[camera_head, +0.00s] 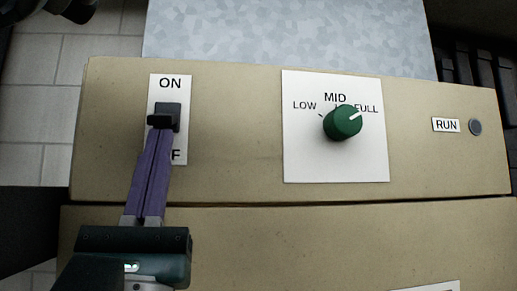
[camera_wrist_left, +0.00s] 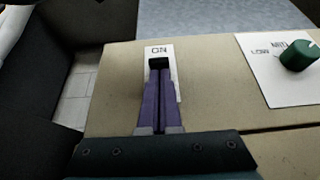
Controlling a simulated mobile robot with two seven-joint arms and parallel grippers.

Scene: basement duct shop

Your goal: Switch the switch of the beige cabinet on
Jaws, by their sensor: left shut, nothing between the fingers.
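The beige cabinet (camera_head: 235,150) faces me with a white switch plate at its left, marked ON at the top; the lower label is mostly covered, with only an F showing. The black switch (camera_head: 168,112) sits in the upper part of the plate, just under the ON label. My left gripper (camera_head: 160,130) is shut and empty, its purple fingers reaching up to the switch from below. The tips are at or against the switch's lower edge; contact is not certain. In the left wrist view the switch (camera_wrist_left: 159,64) shows just beyond the fingertips. My right gripper is not in view.
Right of the switch is a white plate with a green knob (camera_head: 343,122), marked LOW, MID and FULL. Farther right are a RUN label (camera_head: 446,125) and a grey round button or lamp (camera_head: 475,127). A grey speckled surface (camera_head: 290,35) lies behind the cabinet.

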